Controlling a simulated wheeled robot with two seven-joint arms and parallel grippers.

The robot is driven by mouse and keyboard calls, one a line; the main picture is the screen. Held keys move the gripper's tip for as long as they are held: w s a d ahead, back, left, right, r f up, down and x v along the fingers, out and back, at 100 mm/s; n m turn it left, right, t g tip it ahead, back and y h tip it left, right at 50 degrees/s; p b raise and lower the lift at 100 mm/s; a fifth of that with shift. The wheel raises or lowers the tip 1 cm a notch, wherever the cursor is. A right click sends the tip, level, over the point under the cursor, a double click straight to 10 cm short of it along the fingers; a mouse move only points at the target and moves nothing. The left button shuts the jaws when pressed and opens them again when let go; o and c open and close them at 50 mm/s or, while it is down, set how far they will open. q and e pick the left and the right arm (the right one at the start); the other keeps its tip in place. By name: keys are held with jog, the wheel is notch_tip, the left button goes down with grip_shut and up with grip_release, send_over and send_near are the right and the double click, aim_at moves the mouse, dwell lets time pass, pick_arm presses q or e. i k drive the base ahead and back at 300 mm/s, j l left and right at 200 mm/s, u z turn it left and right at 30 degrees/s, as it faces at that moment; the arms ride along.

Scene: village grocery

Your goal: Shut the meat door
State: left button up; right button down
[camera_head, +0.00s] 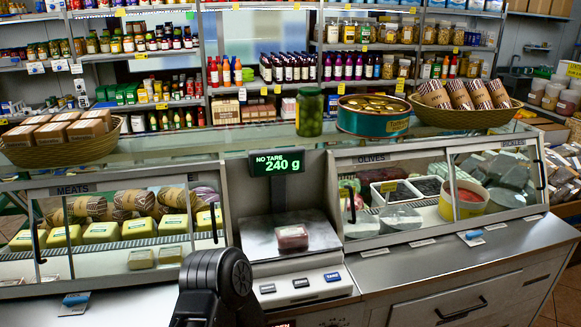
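The meat case (72,189), labelled MEATS, is at the left of the counter. Its slanted glass front has upright edges and dark handles, one near the left end (38,245) and one near the right end (213,222). An upright glass edge (68,235) shows near the left, another near the right. I cannot tell clearly how wide any gap in the meat door is. Wrapped sausages (135,203) and several yellow packs (101,232) lie inside. A black part of my arm stands at the bottom, in front of the case's right end. No gripper fingers show.
A scale (290,250) reading 240 g holds a red pack (291,237) right of the meat case. The olives case (395,190) is farther right. Baskets (63,150), a green jar (309,112) and a tin (374,118) stand on top. The right front counter (430,262) is mostly clear.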

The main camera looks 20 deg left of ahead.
aim_at(76, 189)
jog(key=u, duration=2)
jog(key=k+j+z, duration=0.1)
jog(key=z, duration=0.35)
